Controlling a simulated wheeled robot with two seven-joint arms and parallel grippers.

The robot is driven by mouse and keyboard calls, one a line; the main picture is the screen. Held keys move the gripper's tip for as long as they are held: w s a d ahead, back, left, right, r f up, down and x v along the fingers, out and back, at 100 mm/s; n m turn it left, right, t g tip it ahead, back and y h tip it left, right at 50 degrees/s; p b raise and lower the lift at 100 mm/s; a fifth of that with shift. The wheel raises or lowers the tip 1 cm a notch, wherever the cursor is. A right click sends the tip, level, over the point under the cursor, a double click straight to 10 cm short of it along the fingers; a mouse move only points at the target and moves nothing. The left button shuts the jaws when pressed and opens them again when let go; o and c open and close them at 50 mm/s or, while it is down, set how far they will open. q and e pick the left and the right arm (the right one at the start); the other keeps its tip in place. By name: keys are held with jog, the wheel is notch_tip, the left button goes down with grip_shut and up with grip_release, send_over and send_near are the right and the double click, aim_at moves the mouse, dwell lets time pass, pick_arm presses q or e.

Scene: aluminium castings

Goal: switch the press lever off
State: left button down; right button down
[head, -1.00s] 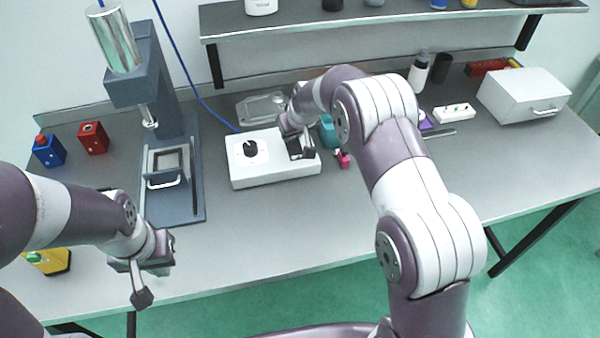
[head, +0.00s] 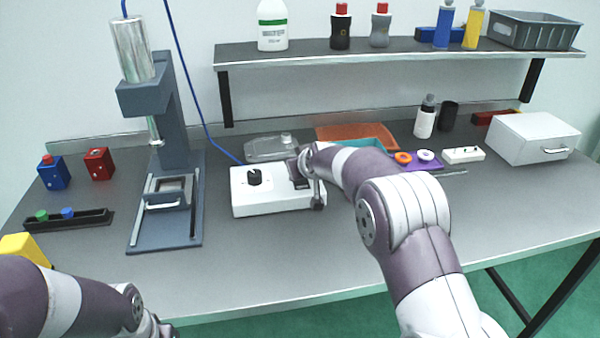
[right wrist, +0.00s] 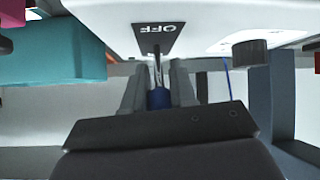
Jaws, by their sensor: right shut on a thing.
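The press control box (head: 270,205) is white, with a black knob (head: 254,177) on top, and stands right of the press (head: 165,150). The lever is at its right part; in the right wrist view its thin metal stem and blue grip (right wrist: 158,98) show beside a dark plate reading OFF (right wrist: 160,38), upside down. My right gripper (right wrist: 158,90) is shut on the blue grip, one finger on each side. In the head view my right gripper (head: 312,180) is at the box's right end and largely hides the lever. My left gripper is below the head view's edge.
A clear lidded dish (head: 270,149), an orange tray (head: 355,133) and a teal block (head: 360,144) lie close behind my right gripper. A black rack (head: 70,220) stands left of the press.

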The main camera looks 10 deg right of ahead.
jog(key=shift+s+f, duration=0.1)
jog(key=shift+f, duration=0.25)
jog(key=c, duration=1)
grip_release()
jog(key=shift+r, duration=0.1)
jog(key=shift+s+r, duration=0.1)
jog(key=shift+r, duration=0.05)
jog(key=b+v, duration=0.1)
jog(key=v, duration=1.1)
jog(key=shift+s+d+r, duration=0.1)
jog(key=shift+s, duration=0.1)
